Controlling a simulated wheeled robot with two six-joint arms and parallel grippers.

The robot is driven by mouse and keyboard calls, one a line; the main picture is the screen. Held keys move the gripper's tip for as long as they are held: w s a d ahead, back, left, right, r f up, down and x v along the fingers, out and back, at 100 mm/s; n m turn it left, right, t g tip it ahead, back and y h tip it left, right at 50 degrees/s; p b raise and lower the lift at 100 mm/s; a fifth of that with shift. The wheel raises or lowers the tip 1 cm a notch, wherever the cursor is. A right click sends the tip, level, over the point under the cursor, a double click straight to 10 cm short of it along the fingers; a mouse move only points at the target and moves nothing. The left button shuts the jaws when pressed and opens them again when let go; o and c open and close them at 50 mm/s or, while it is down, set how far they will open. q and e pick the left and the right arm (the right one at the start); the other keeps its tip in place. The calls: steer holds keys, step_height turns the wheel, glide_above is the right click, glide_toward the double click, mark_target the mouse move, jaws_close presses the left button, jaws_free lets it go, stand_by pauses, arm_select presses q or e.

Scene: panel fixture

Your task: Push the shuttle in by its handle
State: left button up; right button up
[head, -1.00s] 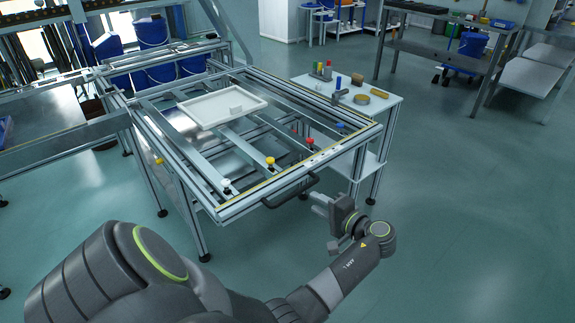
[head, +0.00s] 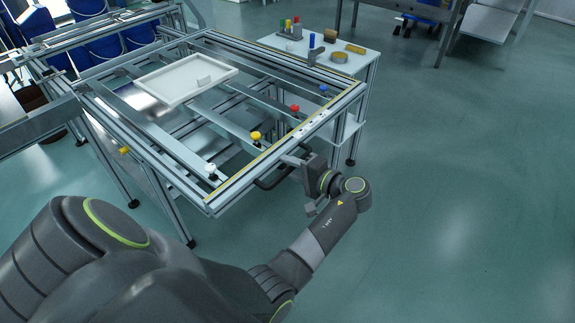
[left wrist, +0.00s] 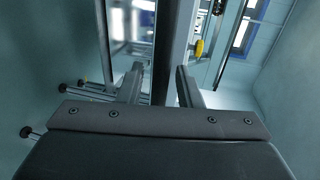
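The shuttle (head: 240,182) appears to be the aluminium frame with a yellow-edged front rail, in the head view. Its dark bow handle (head: 265,187) sticks out below that rail; the handle's right part is hidden by my gripper. My left gripper (head: 290,160) is at the right part of the handle, with its fingers pointing toward the frame. In the left wrist view the two fingers (left wrist: 158,85) are apart, with a metal profile (left wrist: 164,45) seen between and beyond them. I cannot tell whether they touch the handle. My right gripper is not in view.
A white tray (head: 186,82) lies on the frame's rails. White, yellow (head: 255,136), red and blue knobs stand along the front. A small side table (head: 352,67) with parts stands behind right. The floor (head: 450,200) at right is clear.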

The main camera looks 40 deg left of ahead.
mark_target(200, 112)
arm_select(q)
steer(key=shift+d, duration=0.1)
jaws_close()
